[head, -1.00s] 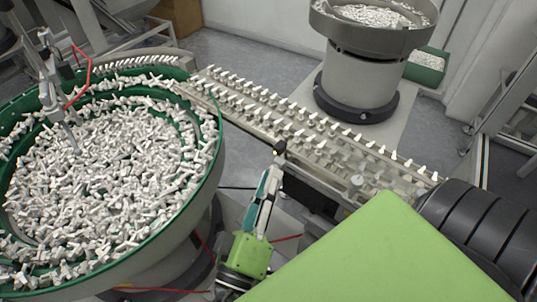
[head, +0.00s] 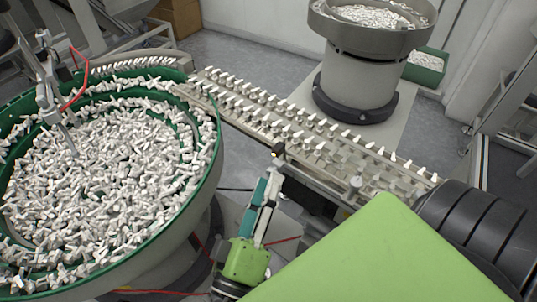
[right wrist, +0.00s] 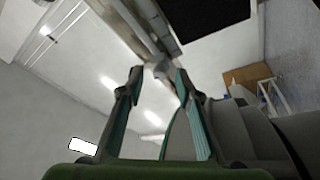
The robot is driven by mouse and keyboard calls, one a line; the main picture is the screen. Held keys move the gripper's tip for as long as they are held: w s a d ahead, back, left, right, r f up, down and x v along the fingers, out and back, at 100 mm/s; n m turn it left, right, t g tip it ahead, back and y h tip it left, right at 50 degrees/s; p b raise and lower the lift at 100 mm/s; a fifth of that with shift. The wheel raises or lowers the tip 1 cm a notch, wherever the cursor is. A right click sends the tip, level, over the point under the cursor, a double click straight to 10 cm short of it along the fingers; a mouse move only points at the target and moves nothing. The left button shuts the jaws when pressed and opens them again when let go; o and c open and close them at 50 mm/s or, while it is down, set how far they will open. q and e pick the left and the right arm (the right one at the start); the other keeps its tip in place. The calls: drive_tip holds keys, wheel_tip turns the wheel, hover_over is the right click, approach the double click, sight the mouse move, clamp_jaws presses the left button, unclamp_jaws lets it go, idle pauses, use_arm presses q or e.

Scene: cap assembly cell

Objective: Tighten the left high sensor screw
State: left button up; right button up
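My right gripper (head: 268,183) has a green body and teal-lined fingers. In the head view it points up at the near side of the rail, just below a small dark sensor-like part (head: 278,150). In the right wrist view the gripper (right wrist: 160,77) has its two fingers apart. A small grey part (right wrist: 159,68) shows between and beyond the fingertips; contact cannot be told. The left high sensor screw itself is too small to make out. My left gripper is not in view.
A rail (head: 300,138) carrying rows of white caps runs diagonally behind the gripper. A large green-rimmed bowl (head: 206,165) full of white parts stands at the left. A grey bowl feeder (head: 355,75) stands behind. A red cable (head: 283,240) passes near the gripper.

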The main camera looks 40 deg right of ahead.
drive_tip(key=v, duration=0.6)
drive_tip(key=shift+s, duration=0.1)
drive_tip(key=shift+a, duration=0.1)
